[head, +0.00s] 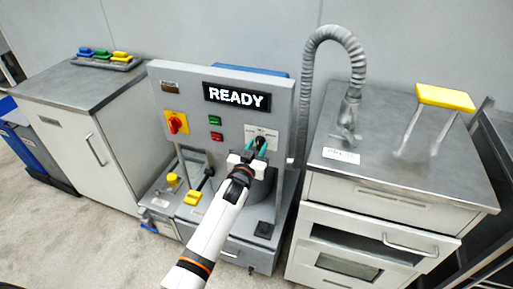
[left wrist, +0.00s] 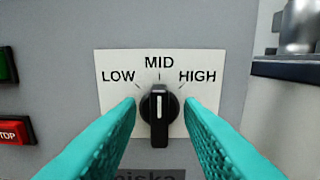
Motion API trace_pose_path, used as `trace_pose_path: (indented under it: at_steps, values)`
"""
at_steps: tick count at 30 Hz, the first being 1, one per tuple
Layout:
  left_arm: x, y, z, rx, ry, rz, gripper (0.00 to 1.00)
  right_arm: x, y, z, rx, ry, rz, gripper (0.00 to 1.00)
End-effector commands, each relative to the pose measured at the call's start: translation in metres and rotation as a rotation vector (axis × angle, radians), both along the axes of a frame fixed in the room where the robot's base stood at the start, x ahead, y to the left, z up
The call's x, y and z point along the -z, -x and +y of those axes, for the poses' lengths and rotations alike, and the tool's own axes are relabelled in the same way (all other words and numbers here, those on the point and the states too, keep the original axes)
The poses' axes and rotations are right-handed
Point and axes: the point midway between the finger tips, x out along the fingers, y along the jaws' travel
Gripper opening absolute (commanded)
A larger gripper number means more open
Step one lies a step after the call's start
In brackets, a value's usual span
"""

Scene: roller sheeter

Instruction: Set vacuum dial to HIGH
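The vacuum dial (left wrist: 160,116) is a black knob on a white plate (left wrist: 120,95) marked LOW, MID and HIGH. Its white pointer line stands upright, towards MID. In the left wrist view my left gripper (left wrist: 161,103) is open, with one teal finger on each side of the knob and a gap on both sides. In the head view my left gripper (head: 257,146) is in front of the dial plate (head: 263,132) on the grey machine panel (head: 285,110), and it hides most of the knob. My right gripper is not in view.
The panel has a READY display (head: 237,97), a red-and-yellow switch (head: 176,122), a green button (head: 215,120) and a red stop button (head: 216,136). A cabinet with a grey hose (head: 335,36) and a yellow-topped stand (head: 445,97) is at right. Another cabinet (head: 75,85) is at left.

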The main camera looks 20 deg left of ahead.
Motion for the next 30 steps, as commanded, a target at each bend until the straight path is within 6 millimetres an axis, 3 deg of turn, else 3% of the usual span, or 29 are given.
trace_pose_path:
  at_steps: [6, 12, 23, 30]
  values:
    - [0.0003, -0.0001, 0.0001, 0.000, 0.000, 0.000, 0.34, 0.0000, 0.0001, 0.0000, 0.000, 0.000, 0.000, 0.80]
    - [0.0004, 0.0001, 0.0001, 0.000, 0.000, 0.000, 0.01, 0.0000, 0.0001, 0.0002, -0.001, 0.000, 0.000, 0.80]
    - [0.0006, 0.0002, -0.0001, 0.000, -0.035, -0.001, 0.00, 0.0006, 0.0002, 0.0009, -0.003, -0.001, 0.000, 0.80]
    - [0.0009, 0.0002, -0.0005, 0.000, -0.169, -0.006, 0.00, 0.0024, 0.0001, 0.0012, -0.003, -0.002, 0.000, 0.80]
